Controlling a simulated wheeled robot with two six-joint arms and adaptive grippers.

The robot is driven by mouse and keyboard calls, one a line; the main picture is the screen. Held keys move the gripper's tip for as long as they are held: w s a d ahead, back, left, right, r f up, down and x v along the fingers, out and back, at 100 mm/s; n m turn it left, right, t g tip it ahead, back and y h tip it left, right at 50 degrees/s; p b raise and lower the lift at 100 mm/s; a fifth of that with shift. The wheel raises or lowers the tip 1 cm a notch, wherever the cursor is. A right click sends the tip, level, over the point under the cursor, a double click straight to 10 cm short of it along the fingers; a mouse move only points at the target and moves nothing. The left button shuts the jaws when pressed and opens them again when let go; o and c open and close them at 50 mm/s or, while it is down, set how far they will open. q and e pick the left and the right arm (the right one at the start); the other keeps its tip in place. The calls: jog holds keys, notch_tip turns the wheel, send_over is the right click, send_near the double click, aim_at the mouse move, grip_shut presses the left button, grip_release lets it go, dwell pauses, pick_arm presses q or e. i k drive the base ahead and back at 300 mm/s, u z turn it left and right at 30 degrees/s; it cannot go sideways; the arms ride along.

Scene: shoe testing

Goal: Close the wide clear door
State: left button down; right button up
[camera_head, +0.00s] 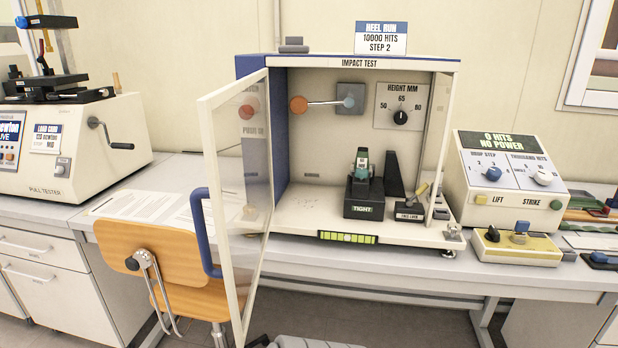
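The wide clear door (236,190) stands open at the left side of the impact test cabinet (360,63). It has a pale frame around a see-through pane and swings out toward me, past the bench's front edge. A blue bar handle (207,232) is on its left face, near the free edge. The cabinet front is open, showing a pendulum with an orange end (298,104), a height dial (400,117) and a dark clamp block marked TIGHT (364,198). Neither of my grippers is in view.
An orange chair (165,250) stands left of the door, close to its handle. A pull tester (75,160) is on the left bench. A control box (510,180) and a yellow pad (517,248) stand right of the cabinet. Papers (145,206) lie behind the chair.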

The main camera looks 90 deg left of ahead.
aim_at(261, 202)
jog(key=k, duration=0.7)
jog(key=u, duration=2.55)
jog(key=i, duration=0.5)
jog(key=k, duration=1.25)
jog(key=i, duration=0.8)
jog(key=z, duration=0.5)
